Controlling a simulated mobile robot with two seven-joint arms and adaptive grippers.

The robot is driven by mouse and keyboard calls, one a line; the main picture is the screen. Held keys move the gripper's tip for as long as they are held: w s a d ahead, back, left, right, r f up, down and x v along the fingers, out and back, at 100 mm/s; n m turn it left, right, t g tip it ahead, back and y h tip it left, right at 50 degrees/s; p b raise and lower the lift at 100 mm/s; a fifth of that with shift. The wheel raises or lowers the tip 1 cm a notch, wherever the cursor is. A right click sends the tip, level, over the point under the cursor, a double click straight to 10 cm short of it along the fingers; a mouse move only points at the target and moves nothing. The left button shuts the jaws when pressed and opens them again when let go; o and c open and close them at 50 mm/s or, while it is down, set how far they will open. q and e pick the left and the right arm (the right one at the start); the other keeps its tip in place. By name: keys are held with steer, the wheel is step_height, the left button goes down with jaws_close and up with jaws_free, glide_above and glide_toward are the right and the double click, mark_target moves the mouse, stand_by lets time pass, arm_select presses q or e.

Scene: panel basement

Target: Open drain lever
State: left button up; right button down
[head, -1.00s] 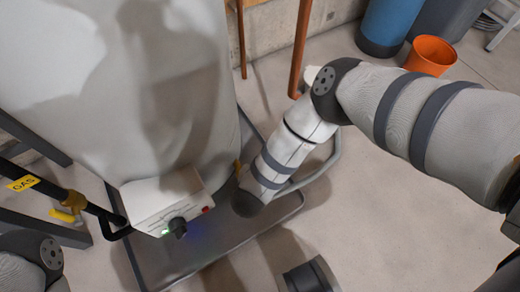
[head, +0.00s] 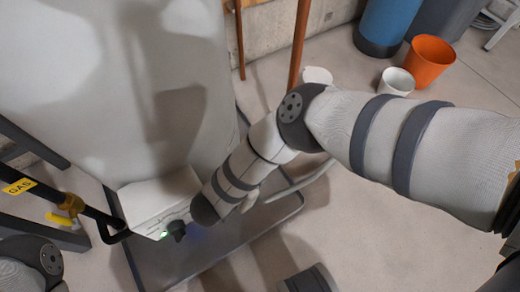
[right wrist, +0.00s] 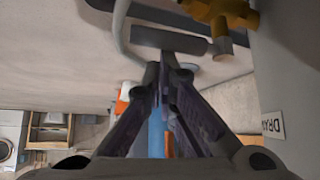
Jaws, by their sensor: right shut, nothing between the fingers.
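A brass drain valve (right wrist: 222,14) shows at the top right of the right wrist view, cut off by the frame edge. I cannot clearly tell the lever from the dark grey bars near the valve. In the head view my right arm hides the gripper and valve beside the large tank (head: 120,70). My left gripper is out of view.
A white control box (head: 160,205) with a black knob (head: 176,230) sits low on the tank. A gas pipe with a yellow valve handle (head: 60,218) is at left. A dark tray (head: 250,225) lies beneath. Orange (head: 430,62) and white (head: 397,82) buckets stand at upper right.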

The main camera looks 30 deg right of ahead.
steer(key=shift+s+a, duration=0.15)
steer(key=shift+a, duration=0.2)
stand_by(0.4)
steer(key=d+r+p, duration=0.2)
steer(key=d, duration=0.2)
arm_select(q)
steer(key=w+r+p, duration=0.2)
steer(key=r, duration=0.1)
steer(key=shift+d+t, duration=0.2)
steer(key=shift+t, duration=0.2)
arm_select(e)
steer(key=a+r, duration=0.6)
steer(key=shift+a, duration=0.25)
